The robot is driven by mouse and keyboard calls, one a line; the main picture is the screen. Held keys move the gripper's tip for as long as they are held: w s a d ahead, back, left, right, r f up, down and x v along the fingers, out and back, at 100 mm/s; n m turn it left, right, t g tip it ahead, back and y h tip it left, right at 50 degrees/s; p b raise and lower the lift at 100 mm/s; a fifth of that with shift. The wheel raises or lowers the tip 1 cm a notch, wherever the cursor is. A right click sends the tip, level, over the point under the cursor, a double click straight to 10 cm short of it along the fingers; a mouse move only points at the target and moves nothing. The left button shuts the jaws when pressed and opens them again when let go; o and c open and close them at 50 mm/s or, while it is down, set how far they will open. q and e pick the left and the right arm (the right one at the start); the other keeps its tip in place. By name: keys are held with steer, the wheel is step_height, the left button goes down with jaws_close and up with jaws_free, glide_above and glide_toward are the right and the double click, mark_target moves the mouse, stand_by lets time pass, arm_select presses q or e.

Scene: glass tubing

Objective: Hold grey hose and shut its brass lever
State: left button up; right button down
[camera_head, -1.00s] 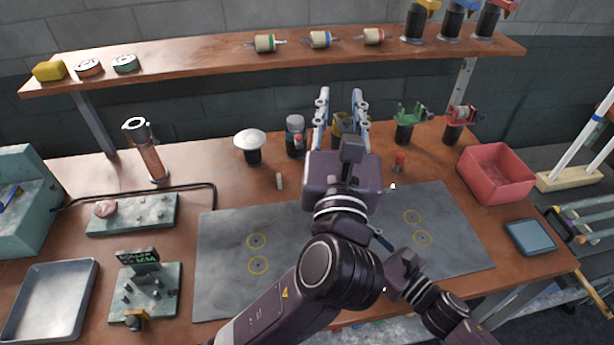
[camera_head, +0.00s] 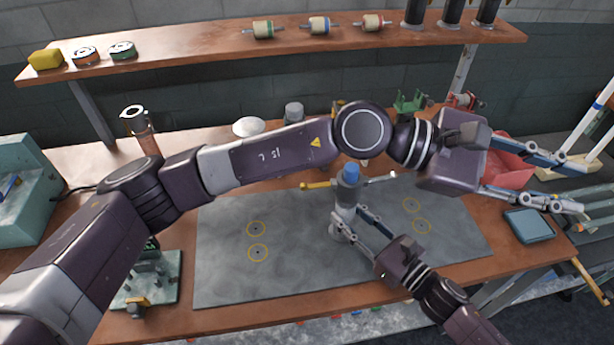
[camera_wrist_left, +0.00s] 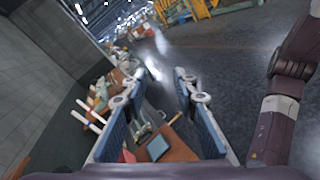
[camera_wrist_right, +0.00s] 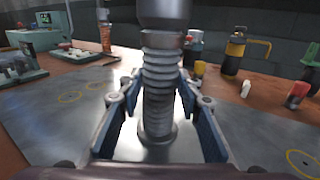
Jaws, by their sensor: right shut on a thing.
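The grey hose (camera_head: 345,208) stands upright on the grey mat, with a blue top (camera_head: 351,173). In the right wrist view it is a ribbed metal column (camera_wrist_right: 160,75) with a flared foot. A brass lever (camera_head: 317,184) sticks out to the left near its top. My right gripper (camera_head: 348,222) is shut on the hose at its lower part, one finger on each side. My left gripper (camera_head: 582,187) is open and empty at the far right, away from the hose; its spread fingers (camera_wrist_left: 160,100) show in the left wrist view.
My left arm crosses above the bench and hides much of its back. A red bin (camera_head: 508,168) is partly behind my left gripper. A blue tray (camera_head: 530,231) lies at the right edge. A yellow-handled canister (camera_wrist_right: 234,52) stands behind the hose. The mat (camera_head: 300,270) is clear in front.

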arm_select(q)
steer(key=w+a+f+n+y, duration=0.1)
steer(key=w+a+f+y, duration=0.25)
steer(key=f, duration=0.25)
steer(key=n+t+y, duration=0.4)
steer(key=n+y, duration=0.5)
steer(key=y, duration=0.4)
glide_toward(307, 185)
step_height(307, 185, down, 8)
steer(key=shift+c, duration=0.7)
jaws_close()
